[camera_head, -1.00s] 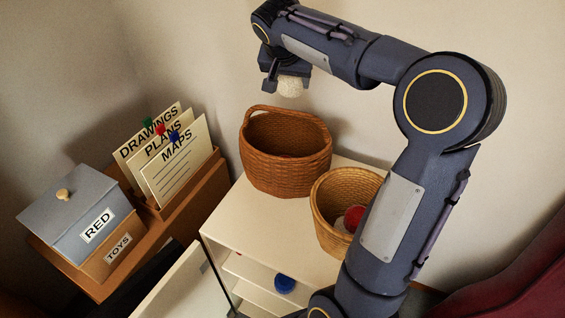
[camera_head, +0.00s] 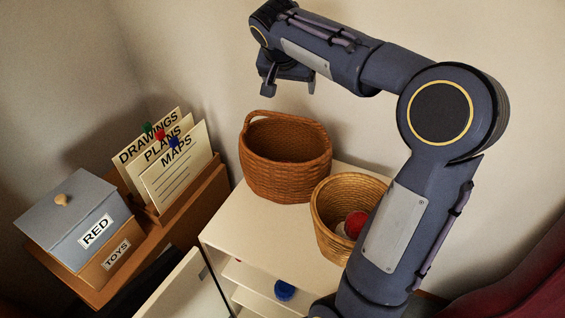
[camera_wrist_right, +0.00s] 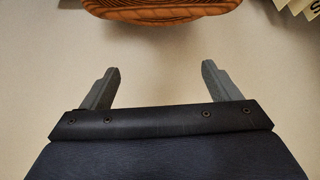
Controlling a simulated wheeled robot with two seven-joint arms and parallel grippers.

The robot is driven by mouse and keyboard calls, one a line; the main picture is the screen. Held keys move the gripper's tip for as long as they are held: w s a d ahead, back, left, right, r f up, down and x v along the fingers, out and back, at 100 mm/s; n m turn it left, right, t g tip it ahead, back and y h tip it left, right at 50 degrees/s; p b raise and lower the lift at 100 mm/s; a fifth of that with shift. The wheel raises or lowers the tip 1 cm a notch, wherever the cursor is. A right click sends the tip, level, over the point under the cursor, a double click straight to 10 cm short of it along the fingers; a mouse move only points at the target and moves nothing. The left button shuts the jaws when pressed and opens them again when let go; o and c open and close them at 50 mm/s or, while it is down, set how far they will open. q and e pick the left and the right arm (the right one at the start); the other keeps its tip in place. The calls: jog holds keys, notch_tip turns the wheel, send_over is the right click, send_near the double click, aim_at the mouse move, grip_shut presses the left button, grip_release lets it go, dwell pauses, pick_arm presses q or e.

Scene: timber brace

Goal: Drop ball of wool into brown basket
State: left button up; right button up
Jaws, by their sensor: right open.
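The brown basket (camera_head: 287,175) stands on the white cabinet top against the wall. Its upper edge also shows at the top of the right wrist view (camera_wrist_right: 160,12). My right gripper (camera_head: 290,84) is above the brown basket, apart from it, with its fingers spread and nothing between them. The right wrist view also shows the open, empty fingers (camera_wrist_right: 160,82). The cream ball of wool is not visible now; the floor of the brown basket is hidden by its front wall. My left gripper is not in view.
A lighter tan basket (camera_head: 335,228) with a red ball (camera_head: 355,223) and something pale stands beside the brown one. My right arm passes in front of it. A blue lid-like object (camera_head: 285,290) is on a lower shelf. A grey-lidded box (camera_head: 75,215) and card holder (camera_head: 190,195) stand left.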

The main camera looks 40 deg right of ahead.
jog(key=v, duration=0.6)
jog(key=shift+s+r, duration=0.1)
jog(key=s+a+f+n+y, duration=0.4)
jog(key=s+a+f, duration=0.5)
jog(key=s, duration=0.3)
jog(key=s+a+f+n+t+y, duration=0.1)
jog(key=s+a+f+n+y, duration=0.3)
jog(key=s+a+f, duration=0.5)
jog(key=s+y, duration=0.1)
jog(key=s, duration=0.2)
jog(key=shift+f+n+t, duration=0.3)
